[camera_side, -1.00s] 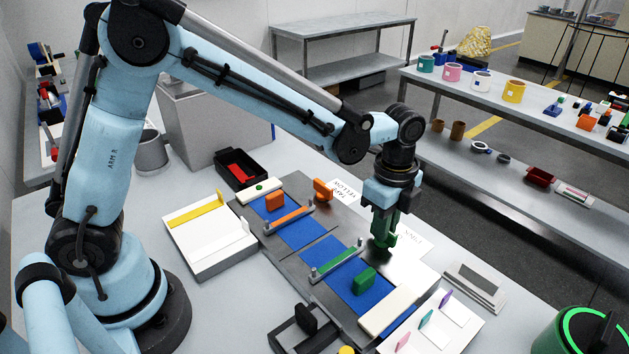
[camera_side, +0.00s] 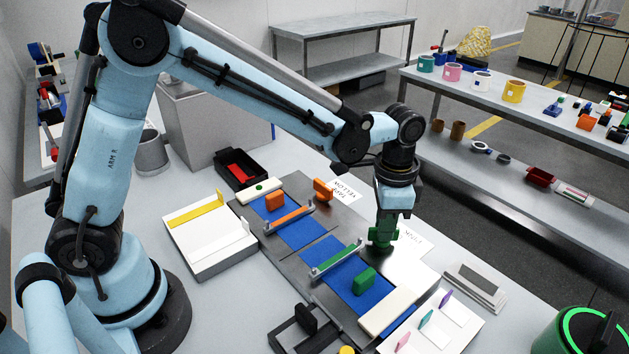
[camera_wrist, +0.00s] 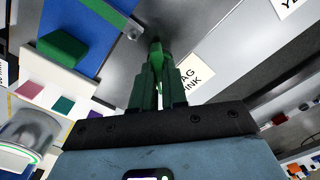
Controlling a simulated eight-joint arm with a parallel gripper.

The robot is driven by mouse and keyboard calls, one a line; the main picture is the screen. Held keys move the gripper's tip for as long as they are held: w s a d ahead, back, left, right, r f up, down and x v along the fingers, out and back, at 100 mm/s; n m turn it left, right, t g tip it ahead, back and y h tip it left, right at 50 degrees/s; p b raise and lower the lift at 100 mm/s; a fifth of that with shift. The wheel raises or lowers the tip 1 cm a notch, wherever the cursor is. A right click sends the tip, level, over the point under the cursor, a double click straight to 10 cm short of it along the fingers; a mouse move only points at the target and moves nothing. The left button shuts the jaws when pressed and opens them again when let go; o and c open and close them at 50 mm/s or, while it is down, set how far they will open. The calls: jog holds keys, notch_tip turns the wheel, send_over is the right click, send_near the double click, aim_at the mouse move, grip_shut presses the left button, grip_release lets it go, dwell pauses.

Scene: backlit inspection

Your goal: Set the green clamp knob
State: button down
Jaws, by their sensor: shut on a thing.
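The green clamp knob (camera_side: 381,246) is at the right edge of the dark metal fixture plate (camera_side: 322,238), across from the green clamp bar (camera_side: 336,260). My gripper (camera_side: 382,237) points down and is shut on it. In the wrist view the green knob (camera_wrist: 157,52) shows between the tips of my gripper's dark green fingers (camera_wrist: 157,62). The fingers hide much of the knob.
An orange knob (camera_side: 322,190), orange bar (camera_side: 288,215) and orange block (camera_side: 275,200) are farther back on the plate. A printed card (camera_side: 411,240) lies just right of my gripper. A white tray (camera_side: 211,252) is left. A white strip (camera_side: 388,312) is in front.

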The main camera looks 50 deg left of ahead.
jog(key=n, duration=0.4)
jog(key=shift+n, duration=1.9)
jog(key=c, duration=1.2)
grip_release()
jog(key=shift+o, duration=0.2)
jog(key=shift+r, duration=0.1)
notch_tip(320, 180, up, 12)
jog(key=s+a+f+t, duration=0.3)
jog(key=s+a+t, duration=0.4)
jog(key=s+a, duration=0.5)
jog(key=shift+a+f, duration=0.15)
jog(key=shift+a, duration=0.6)
